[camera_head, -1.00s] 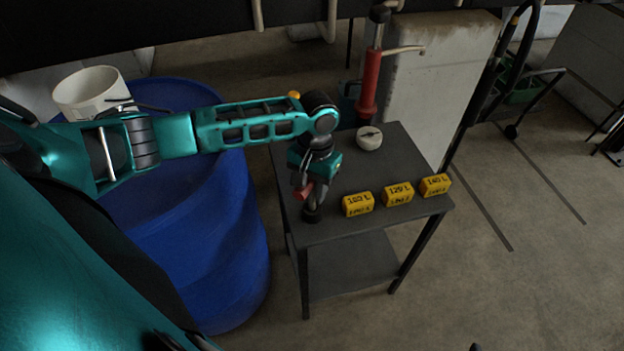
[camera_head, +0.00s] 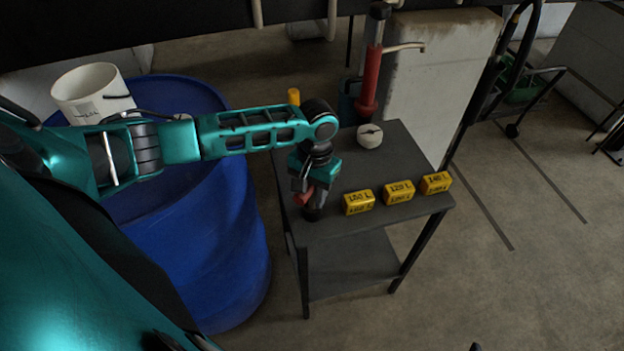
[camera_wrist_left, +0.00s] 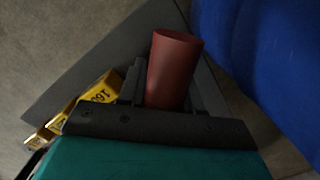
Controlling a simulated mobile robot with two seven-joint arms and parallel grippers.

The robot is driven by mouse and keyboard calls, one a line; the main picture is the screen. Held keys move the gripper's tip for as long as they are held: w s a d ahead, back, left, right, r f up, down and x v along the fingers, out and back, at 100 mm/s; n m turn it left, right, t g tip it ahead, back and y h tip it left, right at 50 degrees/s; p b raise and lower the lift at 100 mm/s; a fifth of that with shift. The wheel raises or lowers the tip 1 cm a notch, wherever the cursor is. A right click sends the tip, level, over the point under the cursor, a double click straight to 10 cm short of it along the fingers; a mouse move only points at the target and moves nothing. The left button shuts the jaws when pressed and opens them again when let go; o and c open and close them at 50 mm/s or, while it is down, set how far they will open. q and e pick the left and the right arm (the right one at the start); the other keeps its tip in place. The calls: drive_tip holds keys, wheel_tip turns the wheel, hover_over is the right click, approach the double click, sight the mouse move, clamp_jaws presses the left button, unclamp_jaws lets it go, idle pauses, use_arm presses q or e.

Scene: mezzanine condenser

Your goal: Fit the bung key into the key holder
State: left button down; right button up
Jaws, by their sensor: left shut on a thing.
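My left gripper (camera_head: 304,190) is low over the near left corner of the dark table. It is shut on a red part that I take to be the bung key (camera_head: 306,196). In the left wrist view the bung key (camera_wrist_left: 172,68) is a dull red cylinder standing out between the two dark fingers (camera_wrist_left: 170,98). A dark round piece (camera_head: 313,214) lies right under the gripper at the table top. I cannot tell whether it is the key holder or the key's lower end, nor whether they touch. My right gripper is not in view.
The grey table (camera_head: 330,228) carries several yellow labelled blocks (camera_head: 398,193) along its front and a white round gauge (camera_head: 369,136) at the back. A blue drum (camera_head: 215,235) stands close on the left, with a white bucket (camera_head: 92,94). A red-handled pump (camera_head: 370,83) stands behind.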

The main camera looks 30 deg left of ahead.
use_arm(q)
drive_tip(key=shift+f, duration=0.35)
drive_tip(key=c, duration=0.7)
unclamp_jaws()
drive_tip(key=r, duration=0.4)
drive_tip(key=w+r+p, duration=0.1)
drive_tip(key=r, duration=0.8)
drive_tip(key=shift+w, duration=0.15)
drive_tip(key=shift+f, duration=0.1)
